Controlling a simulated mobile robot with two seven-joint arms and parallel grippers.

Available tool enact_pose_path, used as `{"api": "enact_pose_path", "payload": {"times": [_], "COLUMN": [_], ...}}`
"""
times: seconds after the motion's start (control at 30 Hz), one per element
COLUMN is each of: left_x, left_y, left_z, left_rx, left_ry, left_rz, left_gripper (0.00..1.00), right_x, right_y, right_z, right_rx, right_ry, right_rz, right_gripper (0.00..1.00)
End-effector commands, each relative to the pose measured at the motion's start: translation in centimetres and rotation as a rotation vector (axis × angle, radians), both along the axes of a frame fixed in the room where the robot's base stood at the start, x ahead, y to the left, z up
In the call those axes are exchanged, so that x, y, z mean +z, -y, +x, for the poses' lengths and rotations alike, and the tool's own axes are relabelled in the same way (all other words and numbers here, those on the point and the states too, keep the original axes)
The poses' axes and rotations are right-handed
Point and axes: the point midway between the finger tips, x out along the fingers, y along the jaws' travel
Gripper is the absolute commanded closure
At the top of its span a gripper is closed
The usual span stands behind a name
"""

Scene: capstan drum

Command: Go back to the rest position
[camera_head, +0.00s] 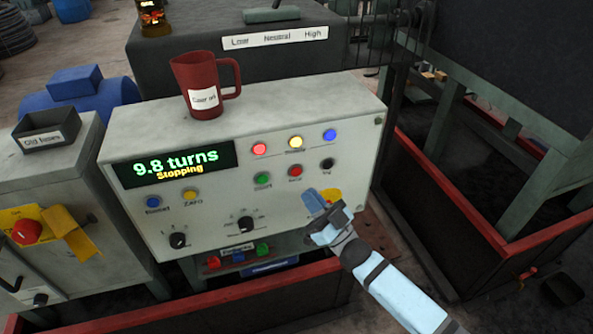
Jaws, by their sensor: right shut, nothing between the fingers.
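My right gripper (325,211) is shut and empty. It is in front of the lower right part of the control panel (215,222), with my light blue arm coming in from the lower right. A yellow-backed part of the panel (331,195) is partly hidden behind its fingers. I cannot tell whether the fingertips touch the panel. The display (177,166) reads "9.8 turns" and "Stopping". The red, yellow and blue lamps sit at the panel's top right. My left gripper is not in view.
A red labelled mug (205,88) stands on top of the panel box. A grey cabinet (60,180) with a labelled dark tray (47,130) is at left. Red-edged barriers (480,235) stand at right and below. A blue motor (75,92) is behind left.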

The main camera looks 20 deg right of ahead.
Motion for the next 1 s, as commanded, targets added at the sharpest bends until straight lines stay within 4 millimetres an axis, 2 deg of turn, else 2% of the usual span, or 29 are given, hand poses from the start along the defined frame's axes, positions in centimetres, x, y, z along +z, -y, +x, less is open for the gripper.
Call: {"api": "enact_pose_path", "payload": {"times": [0.57, 0.67, 0.77, 0.83, 1.0], "left_x": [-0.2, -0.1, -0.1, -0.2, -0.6], "left_y": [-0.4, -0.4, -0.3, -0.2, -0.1], "left_z": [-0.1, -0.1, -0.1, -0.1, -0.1], "left_rx": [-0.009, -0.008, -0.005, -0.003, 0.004], "left_ry": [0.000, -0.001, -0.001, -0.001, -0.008], "left_rz": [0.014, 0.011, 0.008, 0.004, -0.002], "left_gripper": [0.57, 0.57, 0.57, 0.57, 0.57], "right_x": [0.0, -0.7, -3.0, -5.6, -12.2], "right_y": [0.0, -0.1, -0.3, -0.4, -0.1], "right_z": [0.0, -0.3, -1.7, -3.5, -9.4], "right_rx": [0.001, -0.011, -0.051, -0.095, -0.187], "right_ry": [-0.001, -0.030, -0.143, -0.273, -0.632], "right_rz": [0.000, -0.006, -0.033, -0.071, -0.195], "right_gripper": [1.00, 1.00, 1.00, 1.00, 1.00]}}
